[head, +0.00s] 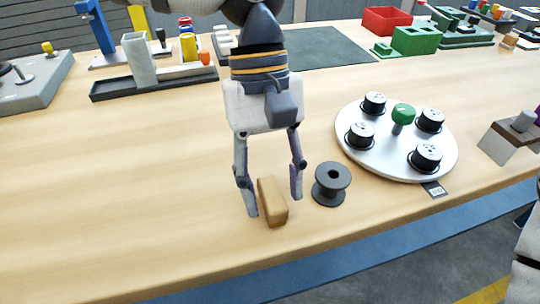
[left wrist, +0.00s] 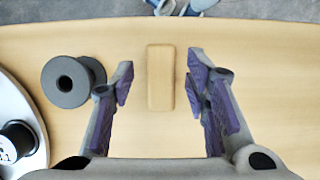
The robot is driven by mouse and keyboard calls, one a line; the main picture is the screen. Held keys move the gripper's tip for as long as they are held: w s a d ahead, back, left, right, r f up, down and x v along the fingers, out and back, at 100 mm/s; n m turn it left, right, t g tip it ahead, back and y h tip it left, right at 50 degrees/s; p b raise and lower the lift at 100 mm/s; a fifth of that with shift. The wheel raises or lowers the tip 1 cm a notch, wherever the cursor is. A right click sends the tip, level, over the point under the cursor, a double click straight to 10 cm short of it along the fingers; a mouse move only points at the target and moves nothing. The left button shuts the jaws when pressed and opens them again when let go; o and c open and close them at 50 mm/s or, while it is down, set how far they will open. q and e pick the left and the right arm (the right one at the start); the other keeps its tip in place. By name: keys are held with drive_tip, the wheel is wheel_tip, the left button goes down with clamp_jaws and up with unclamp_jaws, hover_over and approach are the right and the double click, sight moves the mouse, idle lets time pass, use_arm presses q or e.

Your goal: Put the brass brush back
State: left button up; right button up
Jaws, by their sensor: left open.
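A tan, rounded block (head: 272,202), likely the brass brush seen from its back, lies on the table near the front edge. No bristles show. My left gripper (head: 274,205) points down over it, open, with one finger on each side of the block. In the left wrist view the block (left wrist: 160,77) lies between the open fingers (left wrist: 159,82), with a clear gap on both sides. I cannot tell how far the fingertips are above the table. My right gripper is not in view.
A dark spool (head: 331,184) stands close to the right of the left gripper. Beyond it is a white round plate (head: 393,172) with several black coils and a green knob. A brown-topped stand (head: 506,143) is at the right edge. A dark tray (head: 153,83) lies back left; the front left is clear.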

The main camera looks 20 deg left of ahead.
use_arm(q)
drive_tip(key=v, duration=1)
drive_tip(key=shift+r, duration=0.2)
drive_tip(key=shift+a, duration=0.1)
